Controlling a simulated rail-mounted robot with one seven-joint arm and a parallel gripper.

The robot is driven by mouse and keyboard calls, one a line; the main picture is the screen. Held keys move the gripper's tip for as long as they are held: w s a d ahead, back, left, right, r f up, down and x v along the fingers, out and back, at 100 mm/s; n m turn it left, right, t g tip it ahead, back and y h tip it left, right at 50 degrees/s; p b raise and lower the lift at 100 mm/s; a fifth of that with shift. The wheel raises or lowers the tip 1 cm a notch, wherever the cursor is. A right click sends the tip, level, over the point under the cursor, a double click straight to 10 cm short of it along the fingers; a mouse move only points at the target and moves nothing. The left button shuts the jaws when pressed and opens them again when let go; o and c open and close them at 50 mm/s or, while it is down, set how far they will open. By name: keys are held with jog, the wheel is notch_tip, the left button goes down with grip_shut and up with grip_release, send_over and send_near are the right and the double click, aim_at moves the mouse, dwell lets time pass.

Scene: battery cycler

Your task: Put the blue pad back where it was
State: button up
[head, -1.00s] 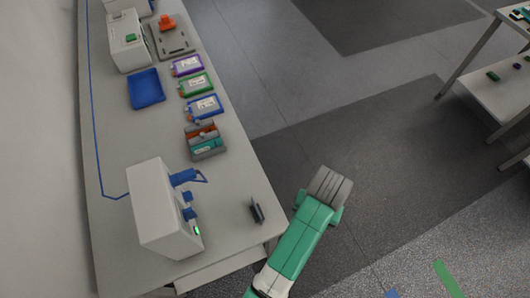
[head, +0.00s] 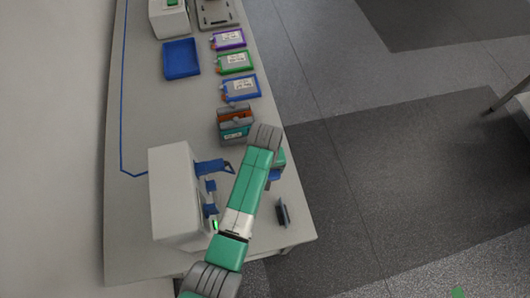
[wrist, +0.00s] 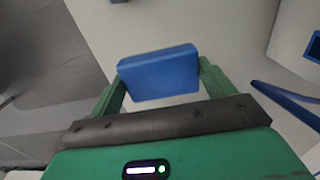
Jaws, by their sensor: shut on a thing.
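The blue pad (wrist: 160,75) is held between the two green fingers of my gripper (wrist: 160,82) in the wrist view. It looks like a plain blue block, with a finger at each side. In the head view my arm reaches over the bench, and my gripper (head: 278,163) is mostly hidden behind my wrist. A small bit of the blue pad (head: 275,175) shows below it, above the bench's right edge. The pad's underside and its height above the bench cannot be told.
A white cycler box (head: 175,195) with blue clamps (head: 212,167) stands left of my arm. A dark upright holder (head: 282,212) is near the front right edge. A grey-and-orange block (head: 235,122), several pouch cells (head: 240,88) and a blue tray (head: 180,60) lie farther back.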

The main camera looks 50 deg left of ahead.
jog(key=shift+w+f+b, duration=0.1)
jog(key=shift+f+b, duration=0.2)
jog(key=shift+f, duration=2.3)
jog(key=shift+f, duration=0.1)
jog(key=shift+f, duration=0.15)
jog(key=o, duration=0.9)
notch_tip(320, 180, up, 12)
jog(key=shift+r+p, duration=0.25)
jog(key=shift+p, duration=0.5)
